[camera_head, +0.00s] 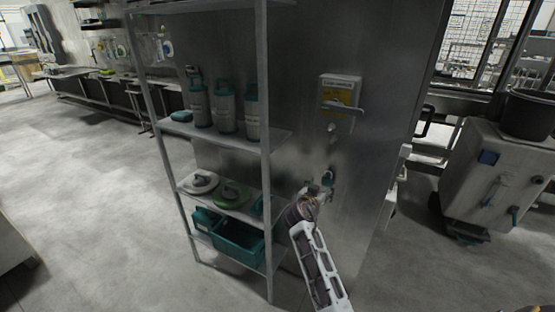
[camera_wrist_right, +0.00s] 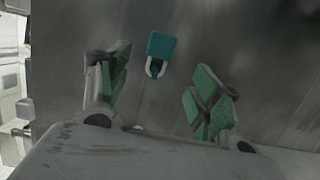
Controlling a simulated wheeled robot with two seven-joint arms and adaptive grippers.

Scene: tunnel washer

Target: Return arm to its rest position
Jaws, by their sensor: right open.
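My right arm (camera_head: 318,265) reaches up from the bottom of the head view toward a grey metal panel. My right gripper (camera_head: 322,187) is at its end, close to the panel, beside a teal padlock-like piece (camera_head: 328,176). In the right wrist view the right gripper (camera_wrist_right: 163,95) is open, with green pads on both fingers. The teal piece with its pale loop (camera_wrist_right: 161,50) shows between and beyond the fingers, and nothing is held. I cannot tell whether a finger touches the panel. My left gripper is not in view.
A metal shelf rack (camera_head: 268,140) stands just left of my right arm, with bottles (camera_head: 226,108) and a teal bin (camera_head: 238,242). A white-and-yellow box with a handle (camera_head: 340,100) is on the panel above. A grey machine (camera_head: 492,180) stands at right. Open floor (camera_head: 90,200) lies left.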

